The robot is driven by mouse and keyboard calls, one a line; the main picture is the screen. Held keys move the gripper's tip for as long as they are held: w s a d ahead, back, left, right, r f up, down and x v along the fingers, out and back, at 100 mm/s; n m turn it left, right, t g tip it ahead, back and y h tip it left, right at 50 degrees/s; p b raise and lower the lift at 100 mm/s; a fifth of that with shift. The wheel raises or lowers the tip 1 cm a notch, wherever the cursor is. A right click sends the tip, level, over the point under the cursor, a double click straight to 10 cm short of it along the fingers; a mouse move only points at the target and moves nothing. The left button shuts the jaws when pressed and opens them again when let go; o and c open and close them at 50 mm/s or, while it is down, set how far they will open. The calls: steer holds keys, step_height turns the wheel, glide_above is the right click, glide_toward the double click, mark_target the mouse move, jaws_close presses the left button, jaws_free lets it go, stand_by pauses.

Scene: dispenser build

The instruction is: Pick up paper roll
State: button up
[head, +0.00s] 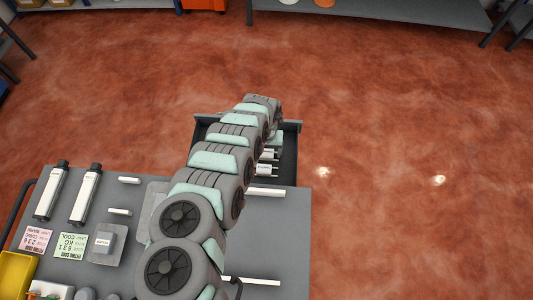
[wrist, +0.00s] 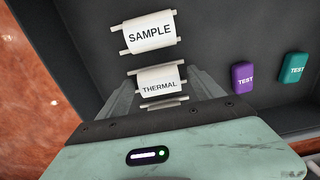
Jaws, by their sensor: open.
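Two white paper rolls lie in a dark drawer (head: 290,175). In the wrist view one is marked SAMPLE (wrist: 150,33) and sits farther out, beyond the fingertips. The other, marked THERMAL (wrist: 158,80), appears between the two fingers of my gripper (wrist: 163,84), with part of it hidden by the gripper body. My gripper is open, with a finger on either side of the THERMAL roll. I cannot tell whether they touch it. In the head view, white rolls (head: 265,169) show partly beside my arm, and my fingers are hidden.
A purple TEST block (wrist: 243,78) and a teal TEST block (wrist: 294,67) lie to the right in the drawer. The grey bench (head: 285,225) holds two white cylinders (head: 86,195), label cards (head: 70,245) and a yellow bin (head: 16,275). Drawer walls surround the rolls.

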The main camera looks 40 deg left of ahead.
steer(key=shift+f, duration=0.2)
steer(key=c, duration=1.6)
